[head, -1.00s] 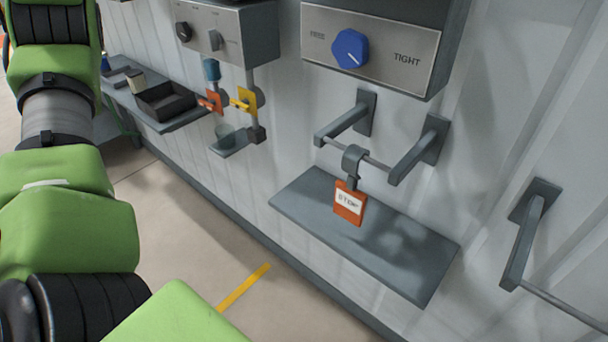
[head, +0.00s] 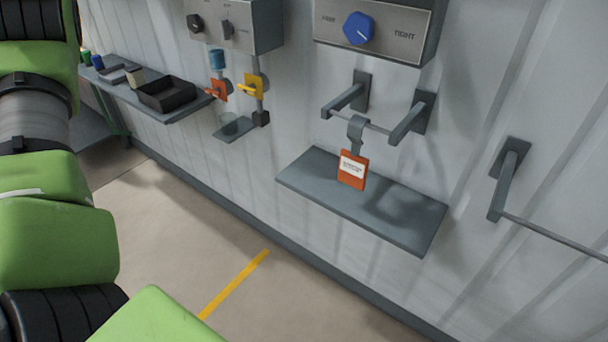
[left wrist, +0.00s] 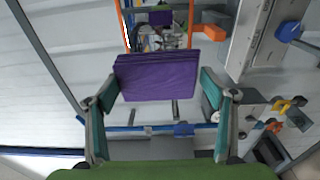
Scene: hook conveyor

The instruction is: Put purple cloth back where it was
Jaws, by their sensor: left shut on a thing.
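The purple cloth (left wrist: 157,78) is a folded, layered stack in the left wrist view. It sits between the two teal-padded fingers of my left gripper (left wrist: 159,88), which is shut on it. The cloth is held up off any surface that I can see. In the head view my left arm enters at the left, but its gripper and the cloth are out of frame. My right gripper is in neither view.
An orange-framed rack (left wrist: 190,32) with mixed items, one purple, stands beyond the cloth. A wall bar holds a hook with an orange tag (head: 352,171) above a grey shelf (head: 400,215). A black tray (head: 166,95) sits on a left shelf. An empty bar (head: 550,233) is at right.

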